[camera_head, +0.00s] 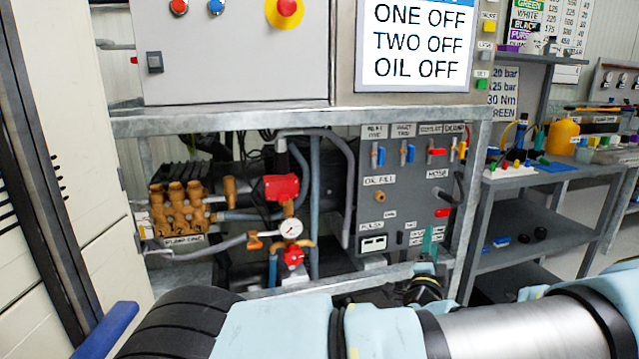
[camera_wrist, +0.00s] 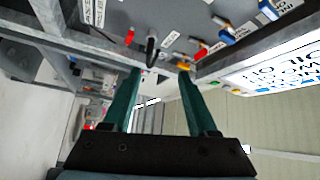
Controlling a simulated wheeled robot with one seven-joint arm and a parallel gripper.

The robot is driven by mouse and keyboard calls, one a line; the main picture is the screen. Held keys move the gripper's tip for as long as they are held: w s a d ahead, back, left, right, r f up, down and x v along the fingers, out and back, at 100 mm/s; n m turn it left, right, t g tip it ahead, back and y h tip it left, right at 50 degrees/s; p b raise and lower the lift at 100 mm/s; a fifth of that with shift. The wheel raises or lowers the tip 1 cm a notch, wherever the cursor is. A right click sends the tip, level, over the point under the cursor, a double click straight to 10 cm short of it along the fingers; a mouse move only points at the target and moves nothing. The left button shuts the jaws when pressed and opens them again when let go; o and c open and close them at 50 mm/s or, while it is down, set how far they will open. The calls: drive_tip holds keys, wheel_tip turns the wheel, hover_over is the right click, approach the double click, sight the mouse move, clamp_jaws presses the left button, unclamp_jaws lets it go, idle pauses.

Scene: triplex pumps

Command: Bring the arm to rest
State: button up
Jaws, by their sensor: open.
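My gripper (camera_wrist: 160,72) shows in the wrist view with its two green fingers apart and nothing held between them. In the head view, my arm lies across the bottom of the picture, and a green part of my gripper (camera_head: 430,243) shows in front of the lower right of the grey valve panel (camera_head: 397,207). In the wrist view the panel (camera_wrist: 175,20) appears turned, beyond the fingertips. I cannot tell whether a fingertip touches it.
A metal frame (camera_head: 300,118) surrounds the pump with brass heads (camera_head: 180,205), a gauge (camera_head: 290,229) and hoses. A control cabinet (camera_head: 235,50) and a sign (camera_head: 417,45) are above. A shelf bench (camera_head: 530,180) stands right; a pale cabinet (camera_head: 75,130) is close at left.

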drive_tip(key=w+a+f+n+g+y, duration=0.2)
drive_tip(key=a+f+n+y, duration=0.15)
drive_tip(key=a, duration=0.25)
drive_tip(key=w+a+f+n+g+y, duration=0.25)
drive_tip(key=a+n+y, duration=0.2)
drive_tip(key=a, duration=0.25)
drive_tip(key=s+a+f+n+g, duration=0.1)
drive_tip(key=s+a+n+g, duration=0.3)
drive_tip(key=a+n+g, duration=0.3)
drive_tip(key=s+a+r+n+g, duration=0.2)
drive_tip(key=s+a+r+g, duration=0.4)
drive_tip(key=s+a+r, duration=0.7)
wheel_tip(320, 180, up, 13)
drive_tip(key=s+p, duration=0.1)
drive_tip(key=p, duration=1.3)
drive_tip(key=shift+s+r+h, duration=0.2)
drive_tip(key=shift+h, duration=0.1)
